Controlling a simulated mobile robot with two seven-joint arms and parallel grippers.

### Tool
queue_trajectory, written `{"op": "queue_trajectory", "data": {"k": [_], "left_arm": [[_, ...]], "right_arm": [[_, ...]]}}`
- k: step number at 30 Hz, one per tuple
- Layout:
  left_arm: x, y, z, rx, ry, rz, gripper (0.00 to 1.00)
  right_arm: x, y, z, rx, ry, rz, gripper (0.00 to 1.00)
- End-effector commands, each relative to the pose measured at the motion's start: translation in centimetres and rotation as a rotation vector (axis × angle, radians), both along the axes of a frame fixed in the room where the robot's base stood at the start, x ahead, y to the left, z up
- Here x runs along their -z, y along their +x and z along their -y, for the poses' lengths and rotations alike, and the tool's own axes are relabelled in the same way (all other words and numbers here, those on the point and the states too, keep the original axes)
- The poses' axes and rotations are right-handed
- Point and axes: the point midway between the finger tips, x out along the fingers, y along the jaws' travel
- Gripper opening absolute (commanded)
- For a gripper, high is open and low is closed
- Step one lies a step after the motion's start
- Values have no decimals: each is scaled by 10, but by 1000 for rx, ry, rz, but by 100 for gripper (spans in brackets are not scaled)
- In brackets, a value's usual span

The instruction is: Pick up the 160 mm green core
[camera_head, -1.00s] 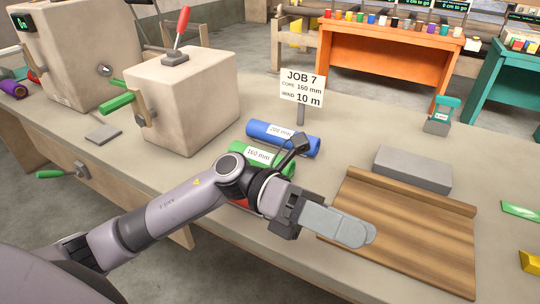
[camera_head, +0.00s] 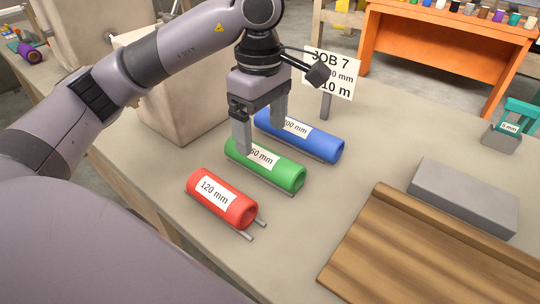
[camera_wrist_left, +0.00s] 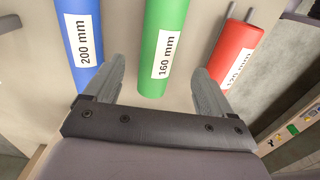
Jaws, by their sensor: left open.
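The green core (camera_head: 285,175), labelled 160 mm, lies on the bench between the other two cores. It also shows in the left wrist view (camera_wrist_left: 162,50), centred between my fingers. My left gripper (camera_head: 262,135) is open and points down above the green core. One finger is on its near side and overlaps its left part in the head view; the other is toward the blue core. I cannot tell whether the fingers touch anything. My right gripper is not in view.
A blue 200 mm core (camera_head: 325,146) lies behind, and a red 120 mm core (camera_head: 238,207) in front, on thin rails. The JOB 7 sign (camera_head: 335,75) stands close behind my gripper. A grey block (camera_head: 465,196) and a wooden board (camera_head: 430,255) lie to the right.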

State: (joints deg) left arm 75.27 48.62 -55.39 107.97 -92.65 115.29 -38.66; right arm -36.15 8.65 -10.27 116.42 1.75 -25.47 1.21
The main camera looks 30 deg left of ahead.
Motion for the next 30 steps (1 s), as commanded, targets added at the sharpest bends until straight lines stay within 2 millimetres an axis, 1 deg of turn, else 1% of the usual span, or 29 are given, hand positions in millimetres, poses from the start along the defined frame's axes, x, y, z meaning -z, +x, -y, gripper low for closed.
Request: {"op": "queue_trajectory", "data": {"k": [1,7,10,17,20,26,29,30], "left_arm": [[7,0,0,1,-1,-3,84],[22,1,-1,1,-3,-3,84],[35,3,-3,1,-4,-5,84],[60,5,-6,1,-3,-3,84],[65,5,-6,1,-4,-1,84],[65,5,-6,1,-4,0,84],[65,5,-6,1,-4,0,55],[65,5,-6,1,-4,-1,42]], "right_arm": [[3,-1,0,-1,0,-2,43],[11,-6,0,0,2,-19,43],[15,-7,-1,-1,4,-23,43],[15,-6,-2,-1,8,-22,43],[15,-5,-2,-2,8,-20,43],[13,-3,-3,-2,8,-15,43],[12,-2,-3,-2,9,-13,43],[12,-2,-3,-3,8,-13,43]]}}
